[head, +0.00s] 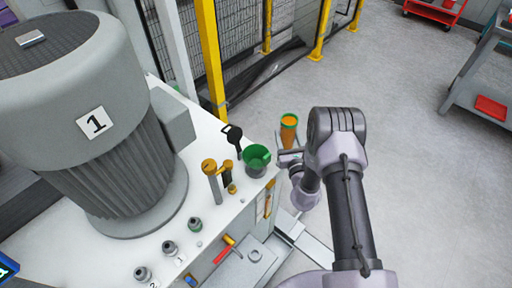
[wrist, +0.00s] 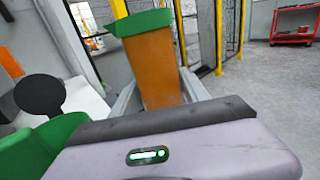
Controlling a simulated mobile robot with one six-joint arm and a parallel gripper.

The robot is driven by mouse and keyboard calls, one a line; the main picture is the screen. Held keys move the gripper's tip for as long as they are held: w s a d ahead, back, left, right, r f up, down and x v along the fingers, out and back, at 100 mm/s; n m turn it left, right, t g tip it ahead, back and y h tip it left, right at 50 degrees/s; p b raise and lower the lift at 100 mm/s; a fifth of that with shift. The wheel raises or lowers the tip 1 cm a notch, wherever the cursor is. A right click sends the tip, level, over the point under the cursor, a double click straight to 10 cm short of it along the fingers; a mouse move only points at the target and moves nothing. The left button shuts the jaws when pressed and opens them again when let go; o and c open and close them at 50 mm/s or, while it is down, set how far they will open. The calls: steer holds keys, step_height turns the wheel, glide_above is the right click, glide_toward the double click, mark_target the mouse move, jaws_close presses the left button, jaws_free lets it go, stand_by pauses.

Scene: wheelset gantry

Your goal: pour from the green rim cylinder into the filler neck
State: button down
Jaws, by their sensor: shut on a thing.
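The green rim cylinder (head: 289,132) is orange with a green rim, and its orange inside shows from above in the head view. My gripper (head: 288,154) is shut on it. In the wrist view the cylinder (wrist: 160,75) stands between my grey fingers (wrist: 160,100), close to upright with a slight lean. The filler neck (head: 257,165), with a wide green mouth, is on the white housing top, just left of and nearer than the cylinder. Its green mouth also shows at the lower left of the wrist view (wrist: 40,148). The cylinder is beside the neck, not over it.
A black cap on a stalk (head: 232,138) stands behind the neck. Brass fittings (head: 212,182) rise to its left, and a large grey motor (head: 80,110) fills the left. Yellow posts and mesh fencing (head: 209,50) stand behind.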

mark_target(285, 122)
steer(key=shift+a+n+b, duration=0.1)
steer(key=shift+n+b, duration=0.2)
steer(key=shift+b, duration=0.05)
steer(key=shift+s+n+t+b, duration=0.1)
steer(key=shift+n+t+b, duration=0.3)
steer(key=shift+b, duration=0.1)
steer(key=shift+s+a+r+n+t+y+p, duration=0.15)
steer(key=shift+r+n+p, duration=0.2)
steer(key=shift+r, duration=0.65)
steer(key=shift+r+n+t+y+p, duration=0.1)
steer(key=shift+r+n+p, duration=0.25)
steer(key=shift+r, duration=0.65)
steer(key=shift+s+a+r+n+t+y+p, duration=0.15)
steer(key=shift+r+n+p, duration=0.2)
steer(key=shift+r, duration=0.65)
steer(key=shift+w+n, duration=0.1)
steer(key=shift+n, duration=0.15)
steer(key=shift+s+a+r+n+t+y+b, duration=0.2)
steer(key=shift+r+n+t+y+b, duration=0.15)
steer(key=shift+n+b, duration=0.55)
steer(key=shift+s+a+r+n+y+b, duration=0.15)
steer(key=shift+r+n+y+b, duration=0.1)
steer(key=shift+r+n, duration=0.35)
steer(key=shift+s+a+r+n+y+b, duration=0.1)
steer(key=shift+a+r+n+y+b, duration=0.15)
steer(key=shift+r, duration=0.55)
steer(key=shift+d+f+n+t+b, duration=0.1)
steer(key=shift+n+t+b, duration=0.2)
steer(key=shift+b, duration=0.25)
